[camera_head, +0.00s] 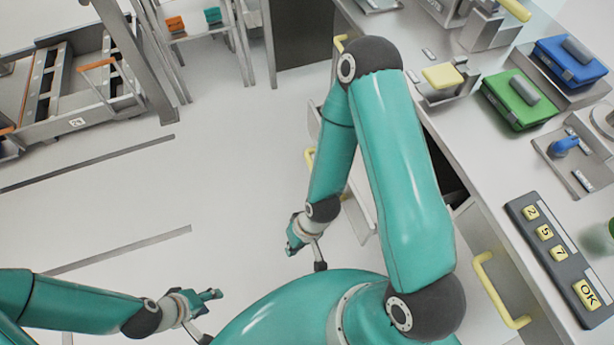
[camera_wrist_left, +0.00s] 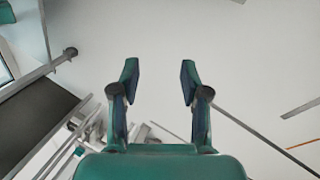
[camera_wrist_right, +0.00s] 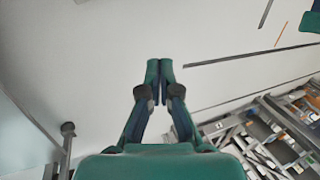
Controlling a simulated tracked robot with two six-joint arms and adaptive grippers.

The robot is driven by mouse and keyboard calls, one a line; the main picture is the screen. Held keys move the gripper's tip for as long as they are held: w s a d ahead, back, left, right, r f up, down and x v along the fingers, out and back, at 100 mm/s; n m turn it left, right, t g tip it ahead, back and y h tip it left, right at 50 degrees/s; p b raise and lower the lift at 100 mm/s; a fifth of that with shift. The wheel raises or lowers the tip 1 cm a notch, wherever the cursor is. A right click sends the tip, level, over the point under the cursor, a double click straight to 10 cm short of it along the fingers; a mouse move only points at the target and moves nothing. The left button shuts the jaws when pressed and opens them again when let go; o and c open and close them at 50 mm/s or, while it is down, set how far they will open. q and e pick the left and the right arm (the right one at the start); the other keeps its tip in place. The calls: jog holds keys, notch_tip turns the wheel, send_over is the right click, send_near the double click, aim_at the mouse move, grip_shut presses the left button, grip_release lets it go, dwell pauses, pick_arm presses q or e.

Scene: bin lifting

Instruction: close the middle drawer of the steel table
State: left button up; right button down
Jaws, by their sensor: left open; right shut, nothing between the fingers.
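The steel table (camera_head: 470,130) runs along the right of the head view. Its middle drawer (camera_head: 363,208) stands pulled out to the left, with a yellow handle (camera_head: 309,160) on its front and a dark gap at the table's side. My right arm covers much of the drawer. My right gripper (camera_head: 291,248) is left of the drawer's near end, apart from the handle; its fingers (camera_wrist_right: 159,80) are together and empty. My left gripper (camera_head: 215,295) is open and empty over the floor at lower left, its fingers (camera_wrist_left: 160,80) spread. Neither wrist view shows the drawer clearly.
Another yellow handle (camera_head: 500,290) is on the table's near drawer, which looks shut. On the tabletop are a green box (camera_head: 516,98), a blue box (camera_head: 568,60) and a keypad (camera_head: 556,258). A grey cart (camera_head: 75,85) stands at upper left. The floor between is mostly clear.

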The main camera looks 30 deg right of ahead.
pick_arm(q)
jog(key=shift+o, duration=1.3)
jog(key=shift+f, duration=0.1)
jog(key=o, duration=0.6)
jog(key=shift+f+b, duration=0.8)
jog(key=shift+b, duration=0.05)
pick_arm(e)
jog(key=w+a+r+n+g+h+b, duration=0.25)
jog(key=w+a+n, duration=0.2)
jog(key=n, duration=0.45)
jog(key=w+d+r+n+h+b, duration=0.25)
jog(key=r+n+h, duration=0.2)
jog(key=r, duration=0.55)
jog(key=w+d+r+n+h+b, duration=0.15)
jog(key=w+r+n+h, duration=0.3)
jog(key=r, duration=0.45)
pick_arm(q)
jog(key=shift+o, duration=0.2)
notch_tip(320, 180, down, 6)
pick_arm(e)
jog(key=s+d+f, duration=0.3)
jog(key=d+f, duration=0.5)
jog(key=d, duration=0.2)
jog(key=shift+m, duration=0.4)
